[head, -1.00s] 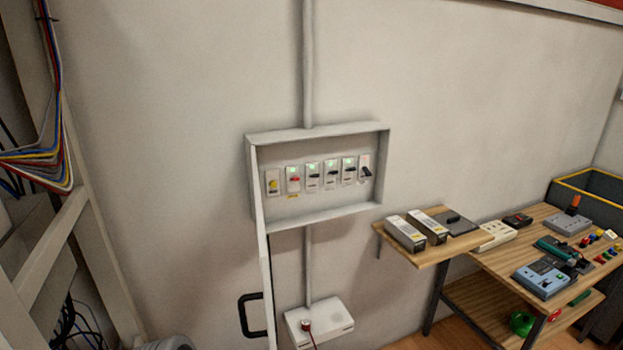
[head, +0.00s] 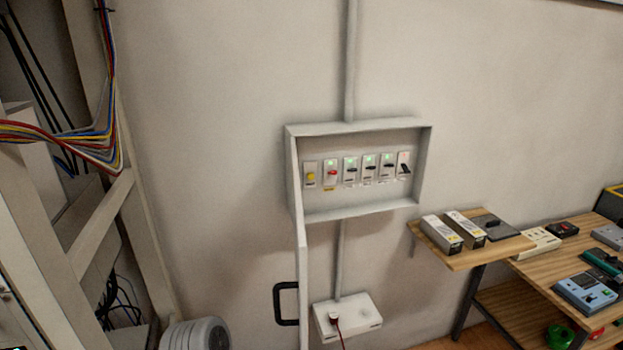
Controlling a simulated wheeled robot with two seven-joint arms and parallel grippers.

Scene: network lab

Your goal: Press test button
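An open grey wall box (head: 362,208) holds a row of several white modules. The leftmost module has a yellow button (head: 311,177), which looks like a test button; its label is too small to read. Beside it is a module with a red part (head: 332,173) and a green light. Several modules with black levers (head: 369,171) follow to the right, most with green lights. The rightmost black lever (head: 404,168) sits differently and shows no green light. The box door (head: 301,250) hangs open toward me. Neither of my grippers is in view.
A white socket box (head: 357,315) with a plugged red cable is low on the wall. A wooden shelf (head: 455,262) with grey units juts out at right, beside a workbench (head: 590,262). A rack frame (head: 150,250) with coloured cables and a grey cylinder (head: 195,335) stand at left.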

